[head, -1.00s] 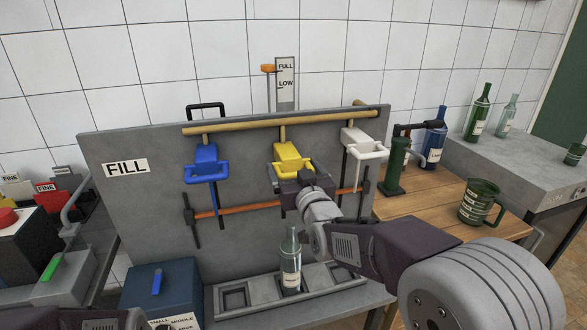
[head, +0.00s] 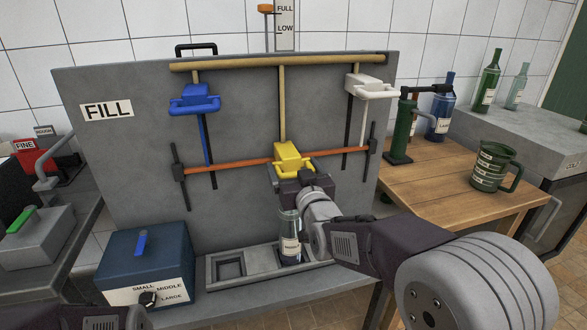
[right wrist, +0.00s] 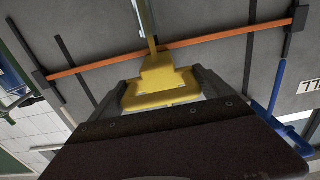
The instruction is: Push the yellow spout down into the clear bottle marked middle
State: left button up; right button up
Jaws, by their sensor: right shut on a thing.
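The yellow spout (head: 291,157) is low on the grey board, level with the orange bar, on a tan rod hanging from the top rail. My right gripper (head: 303,180) is shut on it; the right wrist view shows the spout (right wrist: 163,82) between the two fingers. The clear bottle (head: 290,240) stands upright in the grey tray (head: 212,272), below the gripper. Its label is too small to read. The gripper hides the spout's lower end and the bottle's mouth, so I cannot tell whether they touch. My left gripper is not in view.
A blue spout (head: 196,98) and a white spout (head: 368,87) hang higher on either side. A blue box (head: 146,262) with a dial stands left of the tray. A green device (head: 402,130) and a green jug (head: 493,167) stand on the wooden table at right.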

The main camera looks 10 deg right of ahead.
jog(key=o, duration=1.8)
jog(key=s, duration=0.9)
jog(key=shift+d, duration=0.15)
jog(key=shift+f, duration=0.1)
